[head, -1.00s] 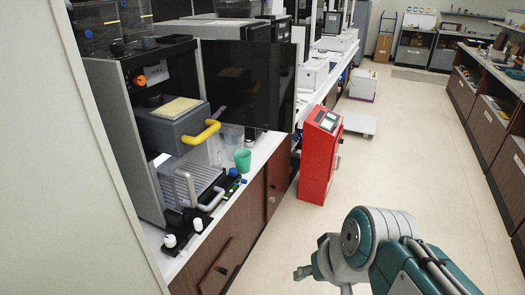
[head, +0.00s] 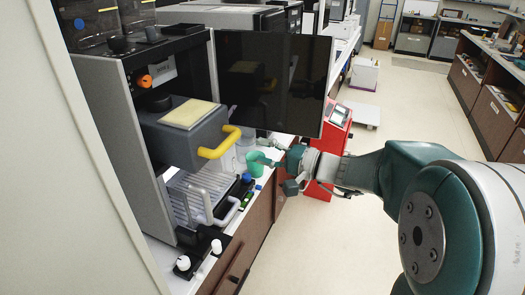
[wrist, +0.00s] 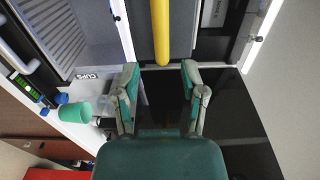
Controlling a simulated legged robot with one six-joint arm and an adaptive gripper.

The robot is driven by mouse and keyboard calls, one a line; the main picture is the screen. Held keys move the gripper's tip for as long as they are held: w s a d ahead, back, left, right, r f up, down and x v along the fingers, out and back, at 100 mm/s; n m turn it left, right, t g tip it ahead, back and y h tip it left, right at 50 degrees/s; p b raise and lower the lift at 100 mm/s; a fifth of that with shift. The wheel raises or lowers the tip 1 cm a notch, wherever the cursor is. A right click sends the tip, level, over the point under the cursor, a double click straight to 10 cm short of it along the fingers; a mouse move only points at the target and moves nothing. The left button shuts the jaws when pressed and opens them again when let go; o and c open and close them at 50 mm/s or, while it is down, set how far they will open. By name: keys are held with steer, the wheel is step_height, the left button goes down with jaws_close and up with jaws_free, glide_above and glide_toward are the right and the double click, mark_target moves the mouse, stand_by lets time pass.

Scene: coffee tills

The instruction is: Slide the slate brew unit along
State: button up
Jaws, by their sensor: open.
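The slate brew unit (head: 183,138) is a dark grey block with a pale yellow top pad. It sits at the front of the left coffee machine, above the drip tray. A yellow bar handle (head: 222,145) sticks out from its front. In the wrist view the handle (wrist: 160,30) lies ahead of my gripper (wrist: 160,75), lined up with the gap between the fingers. My gripper (head: 270,154) is open and empty. In the head view it is to the right of the handle, apart from it, near the green cup.
A green cup (head: 256,161) and a clear cup stand on the counter by the drip tray (head: 190,188). The cup also shows in the wrist view (wrist: 70,112). A dark panel (head: 270,80) hangs above and behind my gripper. A red cabinet (head: 325,165) stands beside the counter.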

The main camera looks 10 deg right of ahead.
mark_target(232, 143)
steer(key=x, duration=0.8)
steer(key=shift+a, duration=0.1)
jaws_close()
